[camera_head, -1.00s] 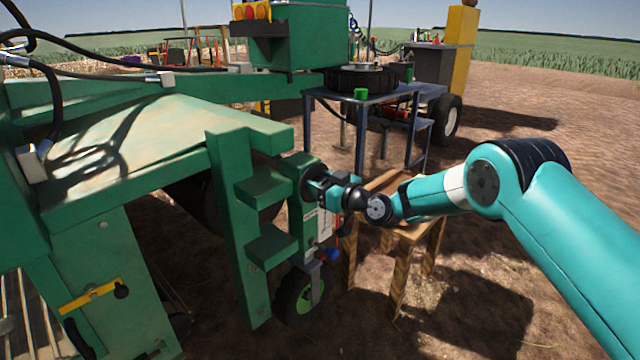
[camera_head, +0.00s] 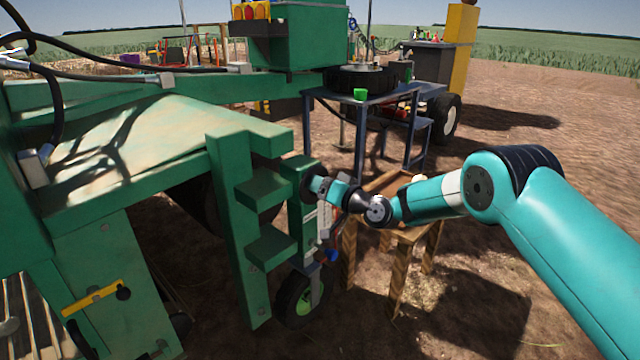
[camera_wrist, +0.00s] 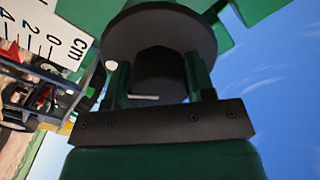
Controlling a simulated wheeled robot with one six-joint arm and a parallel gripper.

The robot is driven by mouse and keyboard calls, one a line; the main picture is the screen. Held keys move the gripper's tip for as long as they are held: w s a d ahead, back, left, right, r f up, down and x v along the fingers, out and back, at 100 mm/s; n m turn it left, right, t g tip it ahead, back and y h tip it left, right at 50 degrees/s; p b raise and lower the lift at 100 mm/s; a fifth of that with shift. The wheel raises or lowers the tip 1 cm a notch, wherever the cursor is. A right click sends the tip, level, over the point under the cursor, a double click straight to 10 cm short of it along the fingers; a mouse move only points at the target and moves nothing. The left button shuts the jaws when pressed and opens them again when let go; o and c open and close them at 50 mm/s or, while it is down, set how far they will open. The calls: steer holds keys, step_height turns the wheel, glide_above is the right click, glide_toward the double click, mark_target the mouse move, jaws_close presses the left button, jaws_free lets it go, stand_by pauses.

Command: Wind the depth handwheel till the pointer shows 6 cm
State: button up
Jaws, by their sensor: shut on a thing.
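The depth handwheel is a dark round disc with a hub (camera_wrist: 130,30), close up in the wrist view. In the head view the handwheel (camera_head: 308,184) is at the top of a green post on the machine. My gripper (camera_wrist: 158,72) is shut on the handwheel hub, one finger on each side. My gripper also shows in the head view (camera_head: 321,186). A white scale plate (camera_wrist: 50,30) at the upper left of the wrist view reads cm, 0, 2, 4. A red mark (camera_wrist: 12,52) lies near the 4 at the picture edge; I cannot read it exactly.
A small wheel (camera_head: 300,300) stands on the soil below the post. A wooden stand (camera_head: 400,245) is just beneath my forearm. Open soil lies to the right.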

steer(key=m+p, duration=0.1)
steer(key=m, duration=0.4)
steer(key=shift+w+d+f+m, duration=0.1)
steer(key=shift+m, duration=0.2)
steer(key=m, duration=0.3)
steer(key=m+p, duration=0.1)
steer(key=m, duration=0.1)
steer(key=shift+f+m, duration=0.2)
steer(key=shift+m, duration=0.2)
steer(key=shift+f, duration=0.1)
steer(key=o, duration=0.9)
steer(key=shift+d, duration=0.15)
steer(key=p+v, duration=0.3)
steer(key=v, duration=1.4)
